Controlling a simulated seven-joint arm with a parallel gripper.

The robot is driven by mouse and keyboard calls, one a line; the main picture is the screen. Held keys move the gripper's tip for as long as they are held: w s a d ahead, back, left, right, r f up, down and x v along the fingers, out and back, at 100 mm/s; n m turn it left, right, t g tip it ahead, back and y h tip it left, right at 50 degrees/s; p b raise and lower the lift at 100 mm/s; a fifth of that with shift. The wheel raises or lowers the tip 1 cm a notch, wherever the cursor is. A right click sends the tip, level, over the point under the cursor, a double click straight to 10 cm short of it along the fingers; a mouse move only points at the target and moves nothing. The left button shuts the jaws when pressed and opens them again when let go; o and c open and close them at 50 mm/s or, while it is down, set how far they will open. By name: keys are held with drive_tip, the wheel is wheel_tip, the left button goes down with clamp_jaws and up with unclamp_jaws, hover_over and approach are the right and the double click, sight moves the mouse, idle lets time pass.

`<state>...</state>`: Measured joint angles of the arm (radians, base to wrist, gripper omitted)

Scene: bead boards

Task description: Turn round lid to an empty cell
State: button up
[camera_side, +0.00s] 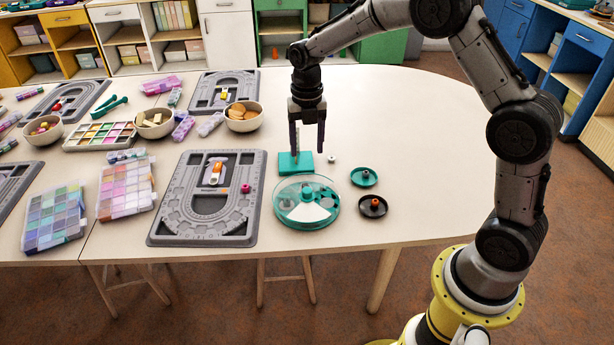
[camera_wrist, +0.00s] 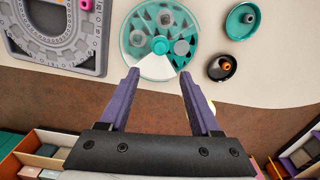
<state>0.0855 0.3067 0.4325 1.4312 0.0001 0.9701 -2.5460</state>
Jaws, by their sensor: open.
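The round teal box (camera_side: 282,214) stands near the table's front edge, with a clear round lid (camera_side: 325,190) on top. A teal knob (camera_side: 306,193) rises from the lid's middle. Grey pieces show in several cells, and a pale wedge faces the front edge; I cannot tell whether it is the lid's opening or an empty cell. My gripper (camera_side: 307,150) is open and empty, pointing down above and behind the box, apart from the knob. In the wrist view the box (camera_wrist: 128,58) and knob (camera_wrist: 159,45) appear beyond and between my two fingertips (camera_wrist: 158,76).
A teal block (camera_side: 288,168) lies below my gripper, beside a small white piece (camera_side: 332,159). A teal dish (camera_side: 371,182) and a black dish (camera_side: 382,209) stand right of the box. A grey bead board (camera_side: 240,215) lies to its left. The table's right side is clear.

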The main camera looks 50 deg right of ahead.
sight(307, 190)
wheel_tip(307, 190, down, 14)
drive_tip(key=m, duration=1.3)
drive_tip(key=shift+r, duration=0.1)
clamp_jaws()
idle(1.2)
